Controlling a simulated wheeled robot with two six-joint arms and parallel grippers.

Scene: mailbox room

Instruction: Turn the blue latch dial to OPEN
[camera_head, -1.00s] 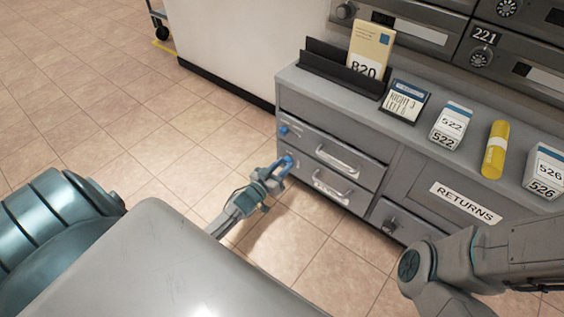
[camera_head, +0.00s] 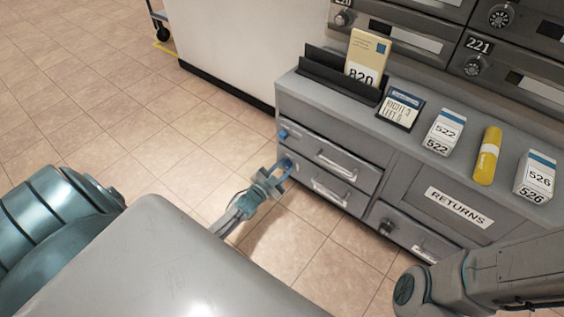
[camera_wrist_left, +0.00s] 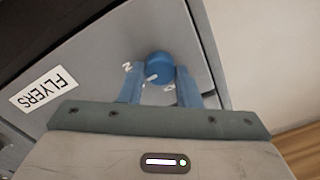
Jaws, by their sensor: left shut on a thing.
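The blue latch dial (camera_wrist_left: 158,67) is on the grey cabinet front in the left wrist view, with white marks around it and a pale mark on its face. My left gripper (camera_wrist_left: 160,80) has one blue finger on each side of it and is shut on it. In the head view my left gripper (camera_head: 283,171) is at the left end of the lower drawer, and its fingers hide most of the dial there. Another blue knob (camera_head: 283,134) is at the left end of the upper drawer. My right gripper is out of view.
The cabinet (camera_head: 298,92) has drawers with pale handles and a RETURNS panel (camera_head: 459,207). The floor to the left is clear.

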